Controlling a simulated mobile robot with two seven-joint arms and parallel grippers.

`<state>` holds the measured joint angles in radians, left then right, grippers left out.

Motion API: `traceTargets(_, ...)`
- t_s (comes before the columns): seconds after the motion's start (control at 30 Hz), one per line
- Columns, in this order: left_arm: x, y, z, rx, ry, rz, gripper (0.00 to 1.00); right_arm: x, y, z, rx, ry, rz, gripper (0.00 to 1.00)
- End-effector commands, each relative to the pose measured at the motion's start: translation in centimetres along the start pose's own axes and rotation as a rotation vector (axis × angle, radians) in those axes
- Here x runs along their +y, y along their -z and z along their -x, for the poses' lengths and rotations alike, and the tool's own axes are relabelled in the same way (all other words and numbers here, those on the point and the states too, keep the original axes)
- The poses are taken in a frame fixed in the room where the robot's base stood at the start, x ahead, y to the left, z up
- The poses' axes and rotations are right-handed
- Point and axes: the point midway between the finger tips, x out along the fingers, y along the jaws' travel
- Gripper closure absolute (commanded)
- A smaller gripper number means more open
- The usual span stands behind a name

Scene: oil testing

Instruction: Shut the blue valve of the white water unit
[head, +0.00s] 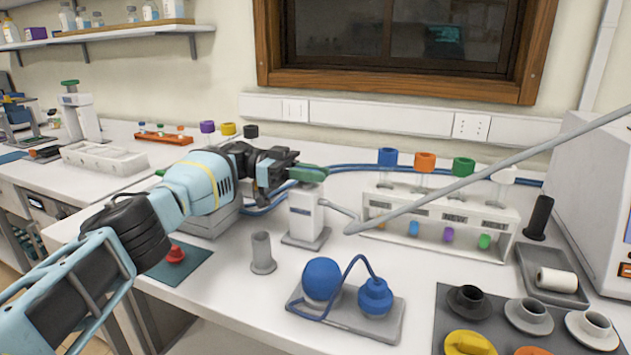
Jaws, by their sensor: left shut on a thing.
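A white upright unit (305,214) stands on the bench in the middle of the head view, on a grey base, with a short spout at its right side. A green handle (309,173) sits on its top; I see no blue valve on it. My left gripper (288,171) reaches in from the left and is shut on the green handle. The jaws hide part of the handle. My right gripper is not in view.
A thick grey tube (480,175) crosses to the right edge. A white rack (440,232) holds tubes with coloured caps. A blue bulb device (322,279) and a grey cylinder (262,252) stand in front. A dark tray (490,320) holds several cups.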

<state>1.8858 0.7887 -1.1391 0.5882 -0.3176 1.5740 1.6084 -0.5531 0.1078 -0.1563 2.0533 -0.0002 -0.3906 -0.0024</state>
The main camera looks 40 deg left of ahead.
Motion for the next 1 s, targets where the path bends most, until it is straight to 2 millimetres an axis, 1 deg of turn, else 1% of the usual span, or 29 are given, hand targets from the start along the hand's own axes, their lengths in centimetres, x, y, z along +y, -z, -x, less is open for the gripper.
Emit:
traceTargets(0.5, 0.04, 0.32, -0.11, 0.006, -0.016, -0.003, 1.0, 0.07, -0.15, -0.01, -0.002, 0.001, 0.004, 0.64)
traceTargets(0.53, 0.04, 0.32, -0.12, 0.006, -0.016, -0.003, 0.84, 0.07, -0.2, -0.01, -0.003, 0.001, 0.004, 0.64)
traceTargets(0.7, 0.04, 0.22, -0.1, 0.004, -0.015, -0.002, 0.64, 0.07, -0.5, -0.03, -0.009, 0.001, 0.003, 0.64)
traceTargets(1.0, 0.03, 0.25, -0.05, 0.002, -0.014, -0.002, 0.64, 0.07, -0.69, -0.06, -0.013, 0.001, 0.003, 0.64)
